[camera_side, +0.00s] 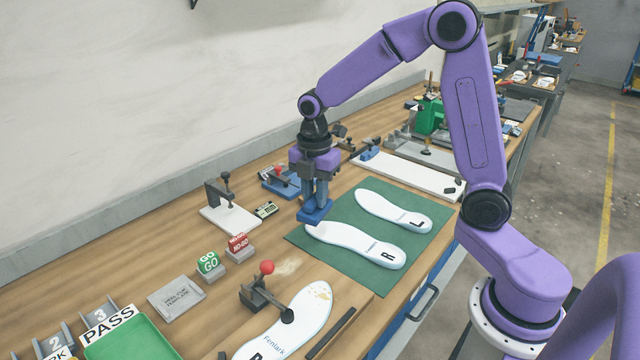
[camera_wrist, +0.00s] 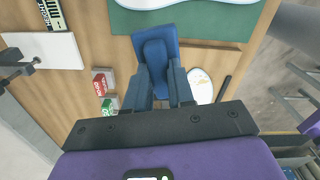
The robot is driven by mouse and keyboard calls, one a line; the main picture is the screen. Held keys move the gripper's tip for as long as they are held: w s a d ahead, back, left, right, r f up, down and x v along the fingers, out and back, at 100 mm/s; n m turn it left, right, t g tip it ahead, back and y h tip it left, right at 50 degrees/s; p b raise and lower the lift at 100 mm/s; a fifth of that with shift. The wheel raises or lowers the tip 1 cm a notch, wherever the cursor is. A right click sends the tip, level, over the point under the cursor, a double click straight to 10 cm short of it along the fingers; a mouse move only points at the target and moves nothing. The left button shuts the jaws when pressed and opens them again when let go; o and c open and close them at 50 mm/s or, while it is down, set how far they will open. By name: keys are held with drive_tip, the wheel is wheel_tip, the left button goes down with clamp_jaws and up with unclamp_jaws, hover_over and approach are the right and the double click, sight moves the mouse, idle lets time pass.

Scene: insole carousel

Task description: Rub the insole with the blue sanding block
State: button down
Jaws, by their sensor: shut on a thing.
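My gripper (camera_side: 317,200) points down and is shut on the blue sanding block (camera_side: 314,214). In the wrist view the block (camera_wrist: 156,45) sits between the two fingers (camera_wrist: 159,92). The side view shows it beside the toe of the white R insole (camera_side: 355,244), at the green mat's left edge; its height above the bench is hard to tell. A white L insole (camera_side: 392,211) lies behind the R insole. Another white insole (camera_side: 306,308), marked Fenlark, lies at the front under a red-knobbed clamp (camera_side: 262,292), with brownish specks at its toe. The wrist view shows part of an insole (camera_wrist: 201,85).
The green mat (camera_side: 377,278) lies flat on the wooden bench. GO (camera_side: 208,262) and NO-GO (camera_side: 239,247) blocks, a grey plate (camera_side: 176,297), a white-based gauge (camera_side: 229,217) and a green PASS tray (camera_side: 140,340) stand left. A dark strip (camera_side: 331,333) lies beside the front insole.

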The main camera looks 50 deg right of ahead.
drive_tip(key=s+a+f+n, duration=0.2)
drive_tip(key=s+a+n, duration=0.45)
drive_tip(key=a, duration=0.35)
drive_tip(key=shift+n, duration=0.25)
drive_tip(key=shift+d+f, duration=0.1)
drive_tip(key=shift+f, duration=3.15)
drive_tip(key=shift+s+f, duration=0.4)
drive_tip(key=shift+f, duration=0.1)
drive_tip(key=shift+s+f, duration=0.15)
drive_tip(key=shift+s, duration=3.05)
drive_tip(key=shift+w+r, duration=0.15)
drive_tip(key=shift+w, duration=1.75)
drive_tip(key=shift+w+r, duration=0.15)
drive_tip(key=shift+w, duration=1.7)
wheel_tip(320, 180, up, 8)
drive_tip(key=shift+f, duration=0.25)
